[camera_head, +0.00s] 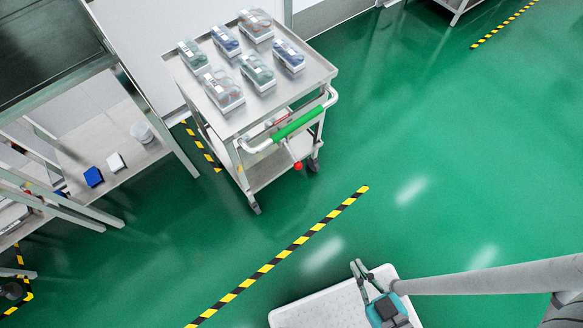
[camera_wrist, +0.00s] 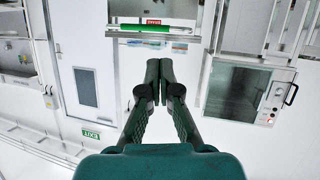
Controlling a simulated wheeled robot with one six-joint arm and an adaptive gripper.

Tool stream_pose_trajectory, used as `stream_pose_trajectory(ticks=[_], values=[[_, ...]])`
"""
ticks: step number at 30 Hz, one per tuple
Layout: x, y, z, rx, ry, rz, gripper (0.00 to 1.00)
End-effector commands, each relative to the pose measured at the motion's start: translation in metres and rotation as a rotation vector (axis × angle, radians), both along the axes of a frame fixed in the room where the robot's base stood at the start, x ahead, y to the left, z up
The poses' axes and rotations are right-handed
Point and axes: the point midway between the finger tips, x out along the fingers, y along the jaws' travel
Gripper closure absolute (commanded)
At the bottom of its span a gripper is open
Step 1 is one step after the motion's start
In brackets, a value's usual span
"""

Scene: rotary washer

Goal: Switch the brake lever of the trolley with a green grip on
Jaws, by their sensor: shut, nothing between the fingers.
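The metal trolley (camera_head: 225,124) stands upper centre in the head view, with a push handle bearing a green grip (camera_head: 298,124) on its front right side. Its brake lever (camera_head: 298,165) ends in a red knob and hangs below the grip. My gripper (camera_head: 357,266) is well below and to the right of the trolley in the head view, apart from it. In the wrist view my gripper (camera_wrist: 158,66) has its fingers together with nothing between them. A green bar (camera_wrist: 145,28) shows beyond the fingertips; I cannot tell for sure that it is the trolley's grip.
Several clear-lidded boxes (camera_head: 257,70) stand on the trolley's top. A metal shelf rack (camera_head: 120,165) stands at the left, holding a blue box (camera_head: 93,177). Yellow-black floor tape (camera_head: 280,257) crosses open green floor between the trolley and my arm. The right floor is clear.

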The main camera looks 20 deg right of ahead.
Motion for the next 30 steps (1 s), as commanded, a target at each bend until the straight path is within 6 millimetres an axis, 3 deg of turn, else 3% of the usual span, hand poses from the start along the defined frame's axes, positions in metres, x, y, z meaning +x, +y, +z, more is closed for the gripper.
stream_pose_trajectory(ticks=[1, 6, 15, 24, 30], values=[[0.005, 0.002, -0.021, -0.034, 0.026, 0.028, 1.00], [0.019, 0.005, -0.089, -0.162, 0.121, 0.108, 1.00], [0.055, 0.004, -0.192, -0.409, 0.268, 0.220, 1.00], [0.106, 0.000, -0.269, -0.674, 0.385, 0.289, 1.00], [0.149, 0.001, -0.302, -0.858, 0.442, 0.308, 1.00]])
